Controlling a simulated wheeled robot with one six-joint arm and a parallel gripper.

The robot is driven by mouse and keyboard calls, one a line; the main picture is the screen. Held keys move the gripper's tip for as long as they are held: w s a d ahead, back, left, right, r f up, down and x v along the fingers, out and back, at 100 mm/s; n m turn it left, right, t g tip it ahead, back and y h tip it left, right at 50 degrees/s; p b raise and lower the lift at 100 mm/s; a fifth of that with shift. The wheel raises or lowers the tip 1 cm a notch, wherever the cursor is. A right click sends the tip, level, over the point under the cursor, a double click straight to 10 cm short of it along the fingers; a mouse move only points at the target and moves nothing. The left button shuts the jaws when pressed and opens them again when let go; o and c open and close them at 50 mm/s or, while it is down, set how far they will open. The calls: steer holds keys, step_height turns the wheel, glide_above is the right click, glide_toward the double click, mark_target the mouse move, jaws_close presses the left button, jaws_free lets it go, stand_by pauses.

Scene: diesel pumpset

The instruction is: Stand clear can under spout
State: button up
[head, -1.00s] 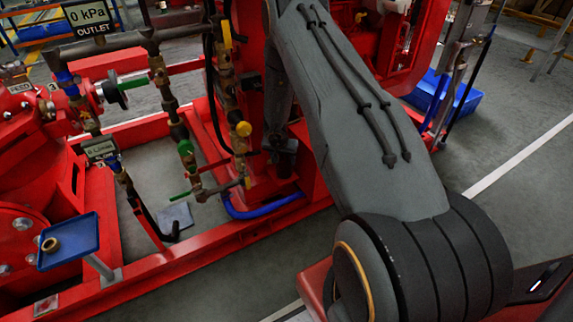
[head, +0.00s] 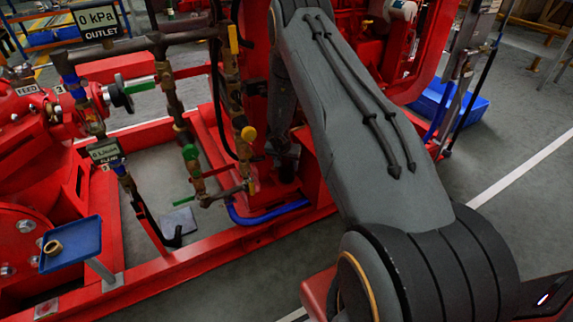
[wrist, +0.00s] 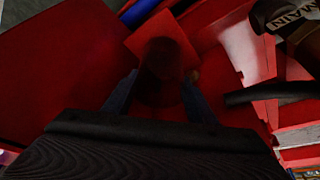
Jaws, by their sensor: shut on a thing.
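My gripper (wrist: 160,98) shows in the wrist view, with a finger on each side of a dark, see-through can (wrist: 162,62). It is shut on this can, and red surfaces show through and around it. The can's rim and tilt are too dark to make out. A black tube (wrist: 268,92) lies to the right of the can, apart from it in the picture; I cannot tell whether it is the spout. My gripper cannot be made out there.
Brass pipework with valves (head: 240,120) stands left of my arm in the head view. A blue tray (head: 72,244) holds a brass ring (head: 53,248). The red base frame (head: 190,252) edges the pumpset. A blue bin (head: 460,106) and open grey floor lie at right.

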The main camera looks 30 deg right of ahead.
steer(key=shift+f, duration=0.3)
steer(key=o, duration=1.2)
steer(key=p+v, duration=0.1)
steer(key=v, duration=0.6)
steer(key=shift+s+a+r+p, duration=0.15)
steer(key=shift+r+p, duration=0.15)
steer(key=shift+r, duration=0.05)
